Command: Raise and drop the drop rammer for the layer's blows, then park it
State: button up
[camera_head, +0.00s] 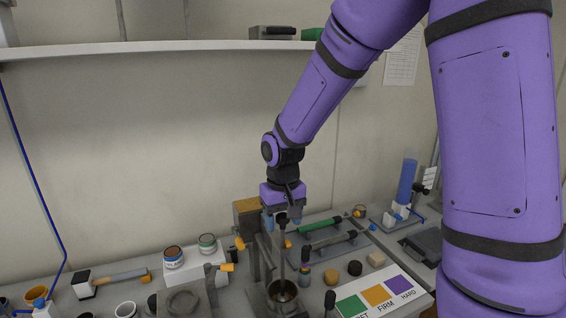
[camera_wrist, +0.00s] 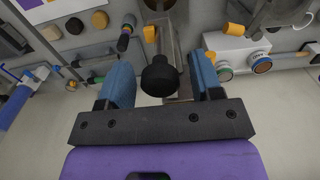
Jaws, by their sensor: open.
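The drop rammer (camera_head: 282,258) stands upright as a thin dark rod with a black knob on top. Its lower end is in a round metal mould (camera_head: 284,292) on the bench. My gripper (camera_head: 283,214) points down over the top of the rod. In the wrist view the black knob (camera_wrist: 160,76) lies between the two blue fingers of my gripper (camera_wrist: 162,80), with a visible gap on each side. The gripper is open and grips nothing.
A card marked FIRM and HARD (camera_head: 380,297) lies at front right, with several soil lumps (camera_head: 354,268) behind it. A green-handled tool (camera_head: 320,223) lies farther back. Two tins (camera_head: 173,257) and a mallet (camera_head: 115,277) are at left. A shelf (camera_head: 160,47) runs above.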

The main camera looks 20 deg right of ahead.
jog(key=c, duration=0.8)
jog(key=shift+r, duration=5)
jog(key=shift+c, duration=0.2)
jog(key=o, duration=1)
jog(key=shift+c, duration=0.2)
notch_tip(320, 180, up, 3)
jog(key=shift+f, duration=0.1)
jog(key=shift+c, duration=0.5)
